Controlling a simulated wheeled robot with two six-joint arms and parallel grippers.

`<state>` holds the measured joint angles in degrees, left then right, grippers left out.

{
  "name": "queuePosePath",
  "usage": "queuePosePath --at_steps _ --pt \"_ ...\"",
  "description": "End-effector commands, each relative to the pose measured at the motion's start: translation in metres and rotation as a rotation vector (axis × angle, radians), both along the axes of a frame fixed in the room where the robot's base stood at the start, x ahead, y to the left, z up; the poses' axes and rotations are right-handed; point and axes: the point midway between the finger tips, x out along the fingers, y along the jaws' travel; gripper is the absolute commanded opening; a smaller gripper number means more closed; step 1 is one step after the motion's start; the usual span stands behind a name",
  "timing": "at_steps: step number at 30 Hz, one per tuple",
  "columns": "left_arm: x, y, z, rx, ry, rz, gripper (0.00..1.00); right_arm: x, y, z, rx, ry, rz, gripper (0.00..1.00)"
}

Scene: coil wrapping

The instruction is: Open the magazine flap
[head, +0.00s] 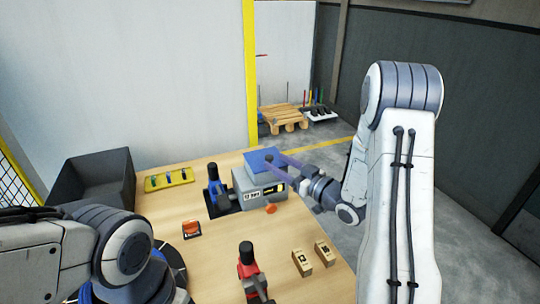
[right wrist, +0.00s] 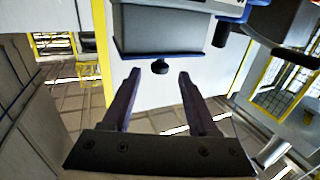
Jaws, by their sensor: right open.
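The magazine flap (head: 262,165) is a blue plate lying on top of a grey machine (head: 247,187), with a dark knob (head: 269,158) on it. In the right wrist view, which appears upside down, the flap (right wrist: 140,54) is a thin blue edge against the grey box, with the black knob (right wrist: 160,67) standing out from it. My right gripper (head: 276,160) reaches in from the right. In the right wrist view its two fingertips (right wrist: 158,74) are apart, with the knob between them and gaps on both sides. My left gripper is out of view; only my left arm shows.
A blue-black device (head: 215,188) stands left of the machine, and a red-black one (head: 248,265) at the front. Two small boxes (head: 302,263), an orange item (head: 191,229), a yellow tray (head: 168,180) and a dark bin (head: 92,183) are on the wooden table (head: 208,258).

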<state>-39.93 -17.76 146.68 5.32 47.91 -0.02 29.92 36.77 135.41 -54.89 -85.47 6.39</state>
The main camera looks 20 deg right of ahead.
Motion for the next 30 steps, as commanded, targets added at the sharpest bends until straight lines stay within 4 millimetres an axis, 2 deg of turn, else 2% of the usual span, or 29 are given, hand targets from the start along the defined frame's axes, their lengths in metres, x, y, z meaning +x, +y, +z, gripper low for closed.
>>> queuePosePath --at_steps 3,9,19,20,21,24,30 --pt "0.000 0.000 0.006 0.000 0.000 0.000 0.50 0.019 0.010 0.002 0.000 -0.001 0.004 0.59" --pt "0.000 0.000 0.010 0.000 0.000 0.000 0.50 0.038 0.017 0.001 0.000 -0.001 0.000 0.59" --pt "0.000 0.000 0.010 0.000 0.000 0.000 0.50 0.041 0.016 0.000 0.000 0.000 -0.004 0.59" --pt "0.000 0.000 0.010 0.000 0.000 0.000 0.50 0.040 0.016 0.000 0.000 0.000 -0.005 0.52" --pt "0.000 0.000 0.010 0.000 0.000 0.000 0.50 0.040 0.016 0.000 0.000 0.000 -0.005 0.36" --pt "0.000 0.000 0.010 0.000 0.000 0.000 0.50 0.040 0.016 0.000 0.000 0.000 -0.005 0.00" --pt "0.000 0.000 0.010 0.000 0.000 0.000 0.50 0.040 0.015 0.000 0.000 0.000 -0.005 0.00"
